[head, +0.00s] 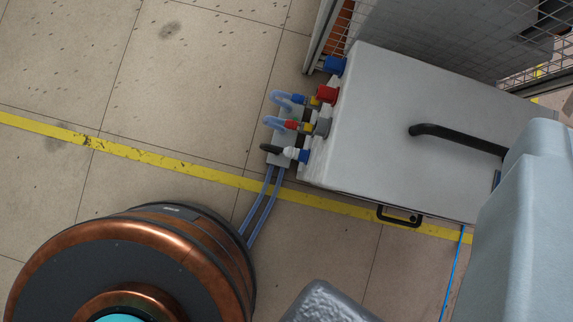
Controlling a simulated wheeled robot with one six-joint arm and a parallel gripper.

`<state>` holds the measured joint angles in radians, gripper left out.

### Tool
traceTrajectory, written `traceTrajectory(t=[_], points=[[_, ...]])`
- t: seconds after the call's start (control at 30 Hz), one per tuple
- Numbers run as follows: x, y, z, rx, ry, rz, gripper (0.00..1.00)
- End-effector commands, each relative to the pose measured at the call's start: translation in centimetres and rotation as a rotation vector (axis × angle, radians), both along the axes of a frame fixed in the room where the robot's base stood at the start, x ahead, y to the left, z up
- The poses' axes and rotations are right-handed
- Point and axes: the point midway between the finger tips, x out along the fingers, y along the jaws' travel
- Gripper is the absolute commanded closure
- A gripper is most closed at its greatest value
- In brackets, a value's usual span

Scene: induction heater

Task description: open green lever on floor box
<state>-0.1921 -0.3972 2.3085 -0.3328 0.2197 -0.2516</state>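The floor box is likely the grey box (375,120) at the upper right, standing on the floor beside a mesh fence. A black bar handle (455,139) lies across its top face, and a small black handle (399,217) is on its lower edge. Red, blue and yellow fittings with clear hoses (290,99) are on its left side. I see no green lever on the box; only part of the box is in view, and its right part is covered by a pale blue-grey shape. I cannot make out my gripper's fingers in this view.
A round copper and dark body (130,260) fills the lower left. A pale blue-grey shape (525,225) covers the lower right. Mesh fencing (338,36) stands behind the box. A yellow line (150,155) crosses the tiled floor, which is open at upper left.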

Motion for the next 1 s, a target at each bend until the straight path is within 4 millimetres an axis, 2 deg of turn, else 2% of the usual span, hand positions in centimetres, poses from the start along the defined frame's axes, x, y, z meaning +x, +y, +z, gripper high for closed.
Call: traceTrajectory(t=[0.03,0.2,0.5,0.7,1.0], points=[[1.1,0.8,-1.5,-0.038,0.029,0.026,0.64],[3.9,3.1,-5.9,-0.162,0.107,0.113,0.64],[7.7,7.4,-14.3,-0.380,0.237,0.283,0.64],[9.5,10.3,-20.3,-0.524,0.315,0.407,0.64],[10.9,14.6,-29.9,-0.740,0.421,0.611,0.64]])
